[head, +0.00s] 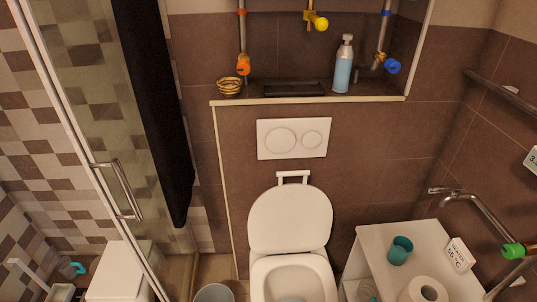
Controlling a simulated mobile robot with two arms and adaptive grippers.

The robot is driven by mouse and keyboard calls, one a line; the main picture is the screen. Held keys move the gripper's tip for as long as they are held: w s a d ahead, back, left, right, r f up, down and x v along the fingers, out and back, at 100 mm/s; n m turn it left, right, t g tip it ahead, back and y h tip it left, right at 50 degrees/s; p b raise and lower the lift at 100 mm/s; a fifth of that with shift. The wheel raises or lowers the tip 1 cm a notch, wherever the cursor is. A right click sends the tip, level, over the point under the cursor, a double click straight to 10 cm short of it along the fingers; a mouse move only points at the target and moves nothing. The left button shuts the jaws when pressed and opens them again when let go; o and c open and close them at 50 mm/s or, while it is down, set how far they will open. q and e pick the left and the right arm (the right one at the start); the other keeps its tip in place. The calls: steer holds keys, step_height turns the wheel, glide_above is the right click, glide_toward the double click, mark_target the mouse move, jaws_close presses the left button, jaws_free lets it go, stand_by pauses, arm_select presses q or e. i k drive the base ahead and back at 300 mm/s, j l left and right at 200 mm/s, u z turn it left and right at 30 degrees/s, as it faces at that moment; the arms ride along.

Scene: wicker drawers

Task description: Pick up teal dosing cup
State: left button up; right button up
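A teal cup (399,251), which looks like the dosing cup, stands on top of the white cabinet (372,240) at the lower right. Its open rim faces up. Neither of my grippers shows in the head view. Nothing is touching the cup.
A white toilet (290,220) is left of the cabinet. A white roll (427,290) and a label card (460,254) share the cabinet top. A metal pipe with a green knob (514,250) runs at the right. A glass door with a handle (122,190) is at the left.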

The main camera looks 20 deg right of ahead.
mark_target(401, 247)
steer(key=z, duration=1.75)
